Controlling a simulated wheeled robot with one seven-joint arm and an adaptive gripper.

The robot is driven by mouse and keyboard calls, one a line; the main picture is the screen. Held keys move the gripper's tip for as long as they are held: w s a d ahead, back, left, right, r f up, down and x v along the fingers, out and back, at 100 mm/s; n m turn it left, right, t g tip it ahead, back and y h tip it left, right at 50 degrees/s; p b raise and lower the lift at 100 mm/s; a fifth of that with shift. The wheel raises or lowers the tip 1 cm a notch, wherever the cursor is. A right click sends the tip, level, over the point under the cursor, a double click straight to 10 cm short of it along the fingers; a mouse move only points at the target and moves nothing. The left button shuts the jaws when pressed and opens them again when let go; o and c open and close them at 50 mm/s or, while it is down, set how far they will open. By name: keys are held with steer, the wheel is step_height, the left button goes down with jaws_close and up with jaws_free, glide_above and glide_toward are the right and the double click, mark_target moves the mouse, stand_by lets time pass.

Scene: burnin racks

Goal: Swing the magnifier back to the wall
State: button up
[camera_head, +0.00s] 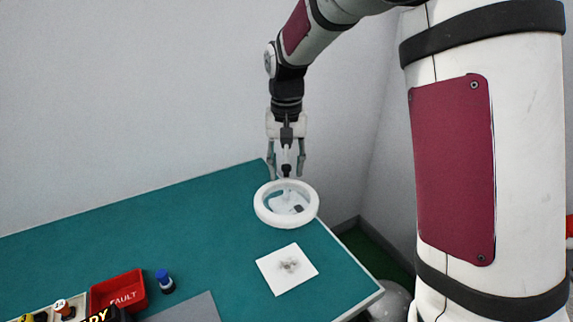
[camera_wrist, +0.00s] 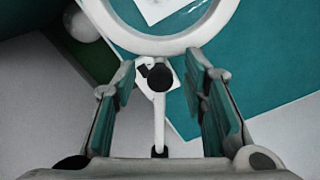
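The magnifier (camera_head: 259,208) is a white ring lens over the right end of the green bench. Its ring fills the top of the wrist view (camera_wrist: 150,44). A black knob (camera_wrist: 160,78) and a white arm (camera_wrist: 159,125) join it on the wall side. My gripper (camera_head: 286,172) points down just behind the ring. In the wrist view its two fingers (camera_wrist: 165,92) stand apart on either side of the knob and arm, with gaps on both sides. They do not appear to touch either part.
A white card (camera_head: 272,268) with a grey heap lies on the green bench (camera_head: 225,245) before the magnifier. A red FAULT bin (camera_head: 120,292) and a blue-capped bottle (camera_head: 165,281) stand at front left. The wall (camera_head: 130,100) runs behind. The bench's back left is clear.

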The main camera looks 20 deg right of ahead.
jaws_close()
steer(key=w+a+m+b, duration=0.4)
steer(key=w+a+m, duration=0.1)
steer(key=w+m, duration=0.3)
steer(key=w+a+m+b, duration=0.4)
steer(key=w+a+m, duration=0.2)
steer(key=w+m, duration=0.2)
steer(key=w, duration=0.2)
steer(key=shift+w, duration=0.3)
steer(key=shift+w+r, duration=0.1)
stand_by(0.4)
